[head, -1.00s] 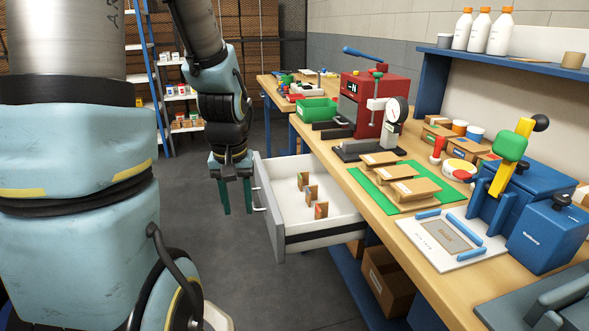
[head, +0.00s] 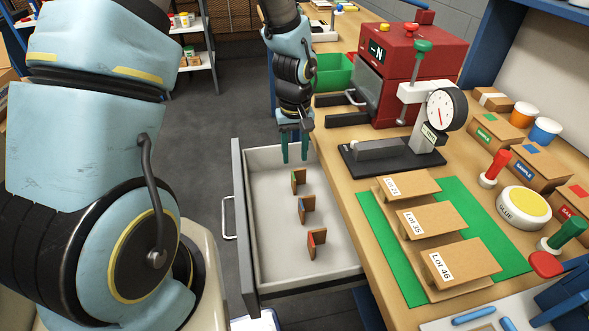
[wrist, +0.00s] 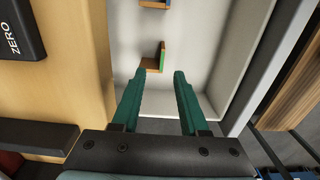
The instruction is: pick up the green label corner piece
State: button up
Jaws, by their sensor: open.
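The green label corner piece (head: 298,178) is a small brown L-shaped piece with a green face. It stands in the open drawer (head: 262,274), the farthest of three pieces in a row. My gripper (head: 295,160) is open and empty, fingers pointing down over the drawer's far end, just beyond the green piece in the head view. In the wrist view, the green piece (wrist: 154,63) shows just ahead of the open fingertips (wrist: 159,76). I see no contact between them.
A blue-marked corner piece (head: 305,208) and a red-marked one (head: 315,241) stand nearer in the drawer. The drawer walls surround them. The workbench (head: 350,215) on the right carries a red machine (head: 415,65), a dial gauge (head: 445,110) and cardboard pieces on a green mat (head: 385,240).

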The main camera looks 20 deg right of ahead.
aim_at(293, 175)
notch_tip(293, 175, down, 5)
jog(key=shift+r+p, duration=0.2)
jog(key=shift+p, duration=0.2)
jog(key=shift+w+a+f+p, duration=0.1)
jog(key=shift+f+p, duration=0.45)
jog(key=shift+f, duration=0.75)
jog(key=shift+w+a+f+p, duration=0.1)
jog(key=shift+f+p, duration=0.4)
jog(key=shift+f, duration=0.8)
grip_shut()
